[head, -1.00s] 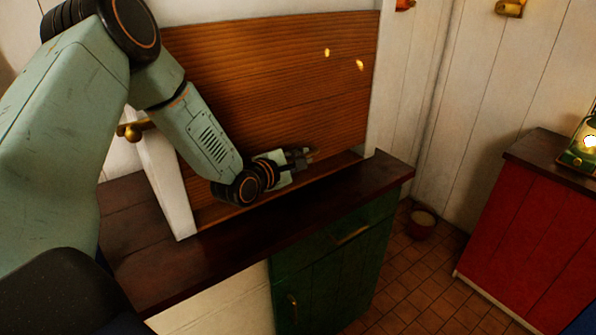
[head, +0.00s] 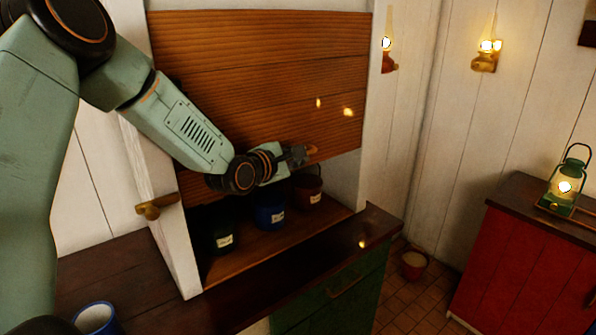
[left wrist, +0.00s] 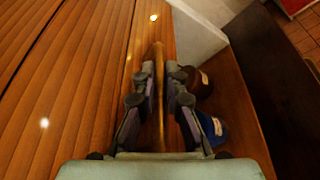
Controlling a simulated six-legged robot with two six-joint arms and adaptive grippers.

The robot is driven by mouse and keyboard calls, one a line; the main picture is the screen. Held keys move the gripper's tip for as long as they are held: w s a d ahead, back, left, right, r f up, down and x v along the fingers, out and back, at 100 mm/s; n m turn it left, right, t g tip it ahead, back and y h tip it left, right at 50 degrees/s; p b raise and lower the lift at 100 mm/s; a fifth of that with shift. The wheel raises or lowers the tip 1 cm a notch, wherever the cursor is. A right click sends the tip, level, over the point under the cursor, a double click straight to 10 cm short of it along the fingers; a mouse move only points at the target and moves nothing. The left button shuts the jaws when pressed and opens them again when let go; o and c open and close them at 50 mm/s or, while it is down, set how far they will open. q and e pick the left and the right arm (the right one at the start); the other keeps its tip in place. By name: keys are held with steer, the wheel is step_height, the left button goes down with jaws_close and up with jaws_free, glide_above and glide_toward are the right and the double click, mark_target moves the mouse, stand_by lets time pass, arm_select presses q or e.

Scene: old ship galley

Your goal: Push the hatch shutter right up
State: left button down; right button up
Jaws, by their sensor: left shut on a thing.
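The wooden hatch shutter (head: 260,75) is partly raised in its white frame (head: 165,215), with an open gap below it. It also shows on the left of the left wrist view (left wrist: 65,75). My left gripper (head: 304,155) is at the shutter's lower part, right of its middle. In the left wrist view, its fingers (left wrist: 160,85) are shut on a thin wooden rail (left wrist: 159,110) on the shutter. The gripper hides part of the lower edge. My right gripper is not in view.
In the opening stand a dark jar (head: 221,238), a blue jar (head: 269,216) and a dark red jar (head: 307,192). A brass latch (head: 157,207) juts from the left post. A blue mug (head: 96,318) stands on the counter. A lit lantern (head: 564,188) stands at right.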

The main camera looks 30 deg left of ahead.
mark_target(296, 118)
arm_select(q)
step_height(296, 118, up, 8)
steer(key=p, duration=0.3)
steer(key=shift+r, duration=0.15)
steer(key=shift+a+r+p, duration=0.1)
steer(key=shift+r+p, duration=0.25)
steer(key=shift+r, duration=0.25)
steer(key=c, duration=1.8)
jaws_free()
steer(key=o, duration=0.4)
steer(key=shift+s, duration=0.2)
steer(key=shift+w, duration=0.1)
